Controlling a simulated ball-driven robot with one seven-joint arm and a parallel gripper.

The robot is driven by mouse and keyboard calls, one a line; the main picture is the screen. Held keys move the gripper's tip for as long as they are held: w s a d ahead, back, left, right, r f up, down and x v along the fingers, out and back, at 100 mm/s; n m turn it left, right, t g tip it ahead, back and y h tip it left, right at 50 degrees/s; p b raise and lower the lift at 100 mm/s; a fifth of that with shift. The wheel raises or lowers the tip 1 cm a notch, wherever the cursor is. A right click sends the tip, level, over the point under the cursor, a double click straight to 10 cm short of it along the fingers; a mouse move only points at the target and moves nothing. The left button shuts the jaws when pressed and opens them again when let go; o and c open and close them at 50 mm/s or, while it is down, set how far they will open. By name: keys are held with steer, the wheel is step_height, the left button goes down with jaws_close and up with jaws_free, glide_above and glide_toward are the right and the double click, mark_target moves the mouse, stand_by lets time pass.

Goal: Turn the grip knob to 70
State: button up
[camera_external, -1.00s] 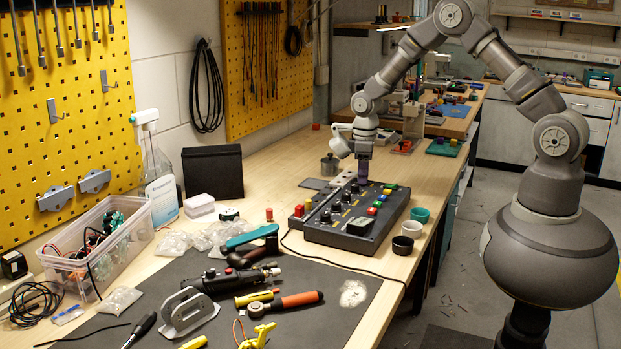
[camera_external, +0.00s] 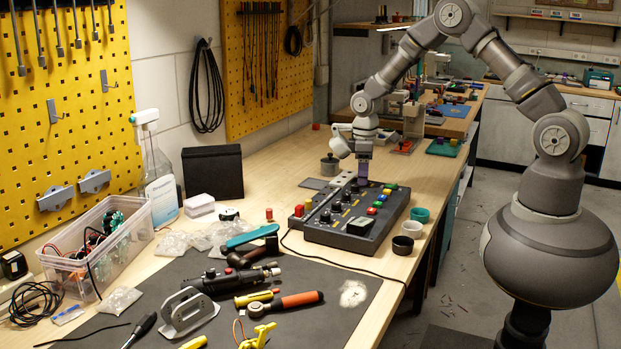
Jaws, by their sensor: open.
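The control box (camera_external: 318,234) is a dark console on the wooden bench. It has a row of black knobs (camera_external: 336,207) along its left side, and coloured buttons (camera_external: 377,204) and a small dark display (camera_external: 359,226) along its right side. My gripper (camera_external: 362,182) points straight down at the far end of the knob row. It is open, with its fingertips close to the panel. The knob under it is hidden by the fingers, so I cannot tell whether they touch it. The knob labels and any scale are too small to read.
Small cups (camera_external: 411,228) stand right of the box, near the bench edge. A metal pot (camera_external: 329,165) and a red-topped piece (camera_external: 269,214) stand to its left. A cable runs in front.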

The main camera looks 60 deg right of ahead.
step_height(320, 180, up, 8)
steer(key=shift+f+p, duration=0.1)
steer(key=shift+p, duration=0.75)
